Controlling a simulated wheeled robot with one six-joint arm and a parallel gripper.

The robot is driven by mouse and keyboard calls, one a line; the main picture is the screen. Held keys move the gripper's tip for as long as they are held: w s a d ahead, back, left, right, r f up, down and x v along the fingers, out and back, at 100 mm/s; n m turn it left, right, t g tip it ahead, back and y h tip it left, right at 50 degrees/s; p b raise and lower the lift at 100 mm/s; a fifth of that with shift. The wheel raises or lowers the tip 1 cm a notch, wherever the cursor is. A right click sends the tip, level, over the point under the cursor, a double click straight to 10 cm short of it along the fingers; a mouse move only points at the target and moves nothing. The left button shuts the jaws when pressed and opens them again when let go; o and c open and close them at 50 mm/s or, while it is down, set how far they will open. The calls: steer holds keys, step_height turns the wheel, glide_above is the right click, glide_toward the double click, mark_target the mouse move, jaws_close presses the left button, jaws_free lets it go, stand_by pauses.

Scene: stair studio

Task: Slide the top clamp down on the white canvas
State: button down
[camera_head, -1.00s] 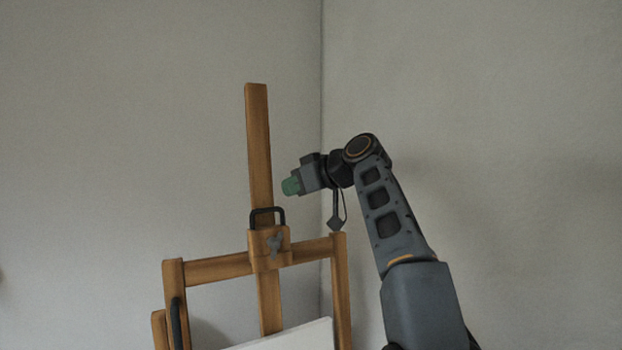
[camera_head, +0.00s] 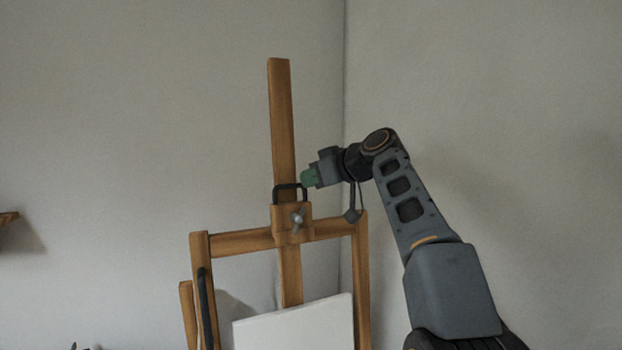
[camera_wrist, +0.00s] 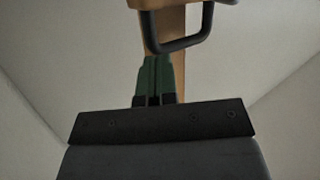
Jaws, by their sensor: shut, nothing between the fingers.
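The wooden top clamp (camera_head: 283,225) sits on the easel's upright mast with a black handle (camera_head: 291,187) on top and a grey wing knob (camera_head: 298,220) on its front. The white canvas (camera_head: 300,325) stands on the easel below, with a gap between its top edge and the clamp. My gripper (camera_head: 308,178) has green fingers, shut and empty, just above and right of the handle. In the wrist view the shut fingers (camera_wrist: 155,75) point toward the mast, and the handle (camera_wrist: 185,42) shows close beyond them. I cannot tell whether they touch it.
The easel's crossbar (camera_head: 232,242) and side posts (camera_head: 362,265) frame the canvas. A dark handle (camera_head: 205,305) is on the left post. Walls meet in a corner behind. A wooden shelf edge (camera_head: 8,218) shows at far left. Space right of my arm is clear.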

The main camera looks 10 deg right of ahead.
steer(key=s+f+b, duration=0.1)
steer(key=f+b, duration=1.1)
steer(key=s+f+b, duration=0.1)
steer(key=f+b, duration=0.5)
steer(key=shift+s+d, duration=0.3)
steer(key=shift+r, duration=0.1)
